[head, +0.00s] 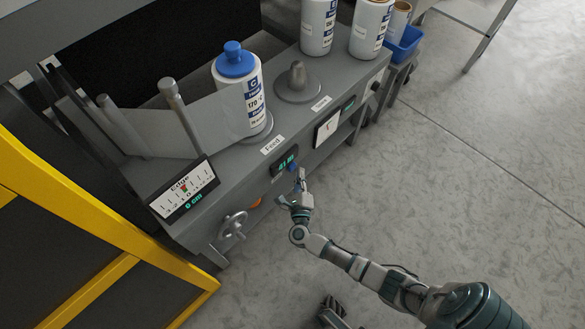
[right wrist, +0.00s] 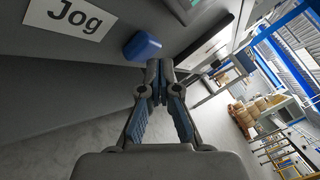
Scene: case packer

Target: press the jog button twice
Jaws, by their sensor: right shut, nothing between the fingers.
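The jog button is a blue block on the front of the grey machine. In the right wrist view the blue button (right wrist: 142,48) stands out beside the white "Jog" label (right wrist: 75,16). My right gripper (right wrist: 158,78) is shut and empty, its fingertips just below and right of the button in that view. In the head view the right gripper (head: 299,183) is at the machine's front, below the small green-lit display (head: 285,160), and largely covers the button there. I cannot tell whether the fingertips touch the button. My left gripper is not clearly seen.
The machine top (head: 220,160) carries a blue-capped bottle (head: 250,95) and a grey cone (head: 297,80). A yellow frame (head: 100,235) stands left.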

